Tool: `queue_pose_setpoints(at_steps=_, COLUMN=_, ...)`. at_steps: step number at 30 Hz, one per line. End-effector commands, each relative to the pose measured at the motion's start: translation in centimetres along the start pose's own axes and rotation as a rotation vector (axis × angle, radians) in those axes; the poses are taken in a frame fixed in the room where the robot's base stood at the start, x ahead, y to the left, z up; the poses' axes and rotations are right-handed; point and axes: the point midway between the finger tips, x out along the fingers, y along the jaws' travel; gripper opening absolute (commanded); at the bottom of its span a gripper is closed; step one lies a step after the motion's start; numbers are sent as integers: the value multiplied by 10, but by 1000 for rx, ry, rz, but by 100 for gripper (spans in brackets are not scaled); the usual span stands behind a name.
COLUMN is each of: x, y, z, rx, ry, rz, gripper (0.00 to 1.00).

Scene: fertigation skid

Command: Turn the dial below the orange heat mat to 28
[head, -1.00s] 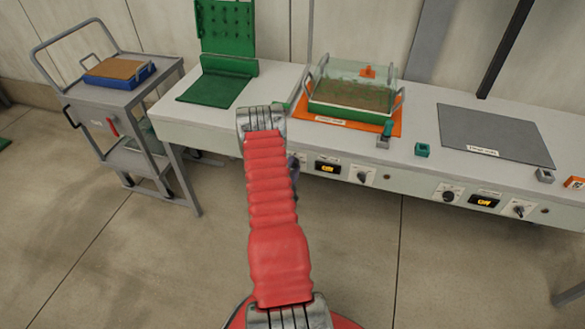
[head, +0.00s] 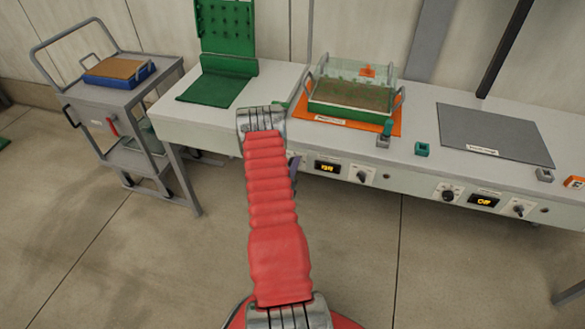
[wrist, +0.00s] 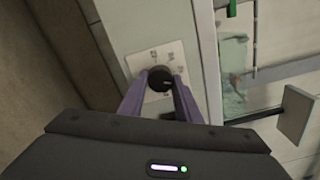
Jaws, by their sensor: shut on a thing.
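The orange heat mat (head: 393,126) lies on the bench under a clear-lidded tray with a green base (head: 350,113). On the bench front below it are a lit display (head: 327,168), too small to read surely, and a black knob (head: 361,176) to its right. In the wrist view my gripper (wrist: 160,80) is shut on a black dial (wrist: 159,78), a purple finger on each side, over a white scale plate (wrist: 150,60) whose marks are blurred. In the head view my red arm hides most of this dial and the gripper.
A grey mat (head: 490,135) lies to the right, with a second display (head: 484,201) and knobs below it. A green pegboard (head: 227,30) stands at the left. A grey cart (head: 110,100) is further left. The floor in front is clear.

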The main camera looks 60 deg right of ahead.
Motion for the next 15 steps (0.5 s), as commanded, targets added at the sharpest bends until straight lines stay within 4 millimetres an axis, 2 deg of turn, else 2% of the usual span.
queue_pose_setpoints(at_steps=7, x=-1, y=3, z=-5, rx=198, ry=11, rz=6, gripper=8)
queue_pose_setpoints(at_steps=15, x=-1, y=4, z=-5, rx=323, ry=12, rz=6, gripper=8)
